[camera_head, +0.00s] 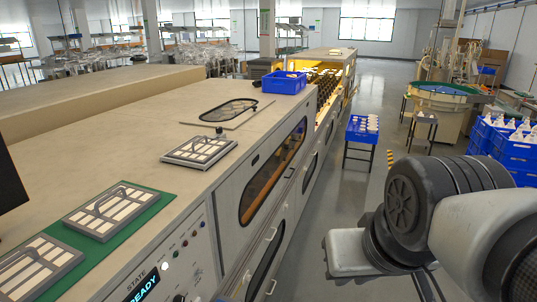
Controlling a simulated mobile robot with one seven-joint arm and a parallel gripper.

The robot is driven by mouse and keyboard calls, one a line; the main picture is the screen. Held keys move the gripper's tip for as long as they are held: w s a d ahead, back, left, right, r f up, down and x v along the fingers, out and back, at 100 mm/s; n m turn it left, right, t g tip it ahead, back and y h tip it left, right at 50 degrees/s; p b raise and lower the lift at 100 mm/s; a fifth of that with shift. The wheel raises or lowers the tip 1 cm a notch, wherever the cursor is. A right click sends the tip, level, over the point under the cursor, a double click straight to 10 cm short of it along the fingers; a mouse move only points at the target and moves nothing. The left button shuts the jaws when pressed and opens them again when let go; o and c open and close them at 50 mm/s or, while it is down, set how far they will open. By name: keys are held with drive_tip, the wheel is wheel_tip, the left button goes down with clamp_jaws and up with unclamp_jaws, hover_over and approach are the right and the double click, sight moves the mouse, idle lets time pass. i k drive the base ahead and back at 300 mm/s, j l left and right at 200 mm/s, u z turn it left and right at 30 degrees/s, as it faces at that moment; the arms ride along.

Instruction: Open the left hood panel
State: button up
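A long beige machine (110,135) runs from the left foreground to the back. Its aisle side has a windowed panel (273,177) with a dark, rounded window and an orange glow behind it; it looks closed. Lower panels with bar handles (270,234) sit beneath it. Farther along, a section stands open and brightly lit, with rows of dark items (323,88) inside. I cannot tell for sure which panel is the left hood panel. My arm's links fill the right foreground, apart from the machine; my gripper is not in view.
A control panel with a lit "READY" display (144,285) is at the near end. Slatted trays (200,151) and a blue crate (277,83) lie on top. A blue bin on a stand (362,130) stands in the aisle. The grey floor (325,200) beside the machine is clear.

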sight(233, 235)
drive_tip(key=i+l, duration=0.2)
drive_tip(key=i, duration=0.3)
drive_tip(key=i+l, duration=0.25)
drive_tip(key=i, duration=0.25)
drive_tip(key=i+l, duration=0.2)
drive_tip(key=i, duration=0.25)
drive_tip(key=i+l, duration=0.2)
drive_tip(key=i, duration=0.3)
drive_tip(key=i+l+z, duration=0.1)
drive_tip(key=i+l, duration=0.15)
drive_tip(key=i, duration=0.25)
